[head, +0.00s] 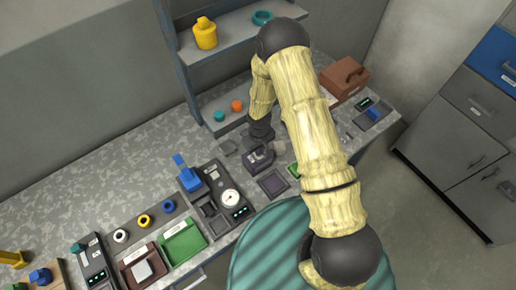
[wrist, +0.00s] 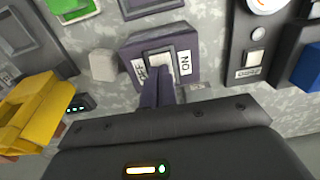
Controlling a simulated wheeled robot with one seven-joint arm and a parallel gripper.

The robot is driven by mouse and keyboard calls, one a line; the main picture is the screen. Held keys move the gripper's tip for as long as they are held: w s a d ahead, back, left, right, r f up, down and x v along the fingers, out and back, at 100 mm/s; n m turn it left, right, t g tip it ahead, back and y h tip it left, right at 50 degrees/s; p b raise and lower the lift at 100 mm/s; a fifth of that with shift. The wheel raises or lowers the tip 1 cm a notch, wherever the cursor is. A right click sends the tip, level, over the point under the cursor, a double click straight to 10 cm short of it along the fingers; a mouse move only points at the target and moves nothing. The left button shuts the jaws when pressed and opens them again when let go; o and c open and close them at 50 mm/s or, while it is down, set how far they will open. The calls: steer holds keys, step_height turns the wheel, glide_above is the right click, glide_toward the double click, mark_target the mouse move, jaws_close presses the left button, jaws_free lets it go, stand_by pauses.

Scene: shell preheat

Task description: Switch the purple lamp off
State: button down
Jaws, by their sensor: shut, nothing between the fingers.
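The purple switch box (wrist: 187,45) shows at the top middle of the wrist view, with a pale rocker switch (wrist: 160,60) between a partly covered OFF label on the left and an ON label (wrist: 185,63) on the right. My gripper (wrist: 158,76) is shut and empty, its fingertips at the near edge of the rocker. I cannot tell whether they touch it. In the head view the purple box (head: 258,158) sits on the bench just below my wrist. No separate purple lamp is clearly visible, and I cannot tell whether any light is on.
A dark purple-rimmed tray (head: 272,183) lies just in front of the box. A gauge unit (head: 230,198) and a green tray (head: 184,243) are to the left. A shelf (head: 240,28) stands behind. A yellow thing (wrist: 32,105) is close at left in the wrist view.

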step_height(320, 180, up, 5)
steer(key=p, duration=0.3)
steer(key=shift+f, duration=0.2)
steer(key=shift+w+r+b, duration=0.1)
steer(key=shift+r+b, duration=0.05)
steer(key=shift+b, duration=0.5)
step_height(320, 180, up, 9)
steer(key=b, duration=0.3)
steer(key=shift+d, duration=0.1)
steer(key=s+d+r+m+t+b, duration=0.2)
steer(key=s+d+r+m+b, duration=0.2)
steer(key=s+d+r, duration=0.7)
steer(key=s+d+m, duration=0.1)
steer(key=d+m, duration=0.1)
steer(key=shift+s+d+r+m+t+b, duration=0.2)
steer(key=shift+d+r+m+t+b, duration=0.1)
steer(key=shift+r+m+b, duration=0.1)
